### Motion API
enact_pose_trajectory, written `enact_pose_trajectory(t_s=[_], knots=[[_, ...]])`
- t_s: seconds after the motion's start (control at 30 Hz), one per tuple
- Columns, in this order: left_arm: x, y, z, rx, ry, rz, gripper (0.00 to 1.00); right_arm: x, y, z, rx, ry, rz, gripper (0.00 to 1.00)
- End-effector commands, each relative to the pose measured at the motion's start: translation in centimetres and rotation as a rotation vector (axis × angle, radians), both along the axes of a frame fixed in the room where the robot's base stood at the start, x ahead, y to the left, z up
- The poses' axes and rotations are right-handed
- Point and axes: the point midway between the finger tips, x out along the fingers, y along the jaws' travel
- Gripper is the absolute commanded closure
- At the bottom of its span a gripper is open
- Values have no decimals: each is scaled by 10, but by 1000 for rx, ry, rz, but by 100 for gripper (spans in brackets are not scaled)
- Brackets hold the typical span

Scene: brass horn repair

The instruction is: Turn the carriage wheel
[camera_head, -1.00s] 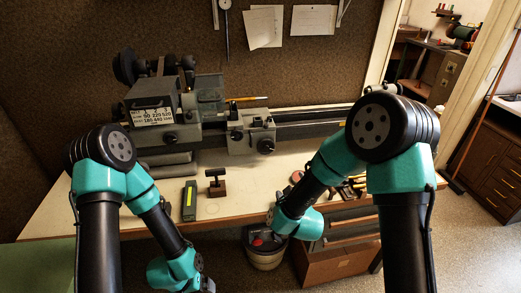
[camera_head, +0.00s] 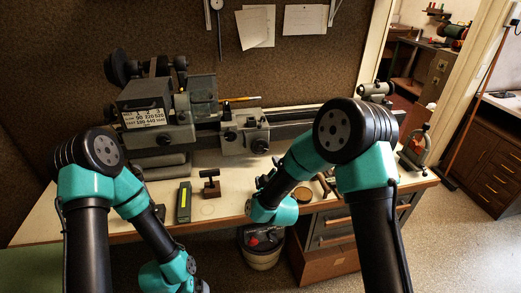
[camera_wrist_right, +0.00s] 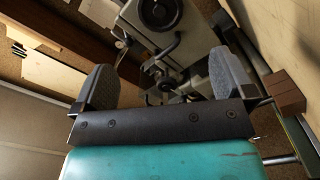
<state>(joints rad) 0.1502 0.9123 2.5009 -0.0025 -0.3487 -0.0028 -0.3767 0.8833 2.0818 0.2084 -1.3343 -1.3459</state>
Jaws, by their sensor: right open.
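The grey lathe's carriage (camera_head: 232,133) stands in the middle of the bench. Its dark round carriage wheel (camera_head: 260,146) faces me on the carriage's right side. My right gripper (camera_head: 262,182) is below the wheel at the bench's front edge, apart from it and partly hidden by my wrist. In the right wrist view my right gripper (camera_wrist_right: 165,75) is open and empty, its two grey fingers wide apart. Beyond them are the lathe carriage's levers and a dark round wheel (camera_wrist_right: 160,12) at the top. My left arm reaches down at the lower left, with its gripper out of frame.
A green box (camera_head: 184,202) and a small dark stand (camera_head: 210,185) sit on the bench front. A round tin (camera_head: 303,194) lies right of my right wrist. A bucket (camera_head: 262,248) and drawers (camera_head: 328,240) are below. A small device (camera_head: 415,148) stands at the bench's right end.

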Motion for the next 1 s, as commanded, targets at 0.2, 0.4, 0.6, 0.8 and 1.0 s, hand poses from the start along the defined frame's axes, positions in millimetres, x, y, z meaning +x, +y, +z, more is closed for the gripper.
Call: enact_pose_trajectory(t_s=[0.2, 0.4, 0.6, 0.8, 1.0], knots=[[0, 0, 0, 0, 0, 0, 0, 38, 7, 0, 1, -3, -1, 0], [0, 0, 0, 0, 0, 0, 0, 70, 13, 0, 0, -1, 0, 0], [0, 0, 0, 0, 0, 0, 0, 101, 19, 0, 0, -1, -1, 0], [0, 0, 0, 0, 0, 0, 0, 125, 24, 0, -1, 0, 0, 0], [0, 0, 0, 0, 0, 0, 0, 136, 26, 1, -1, -1, 1, 0]])
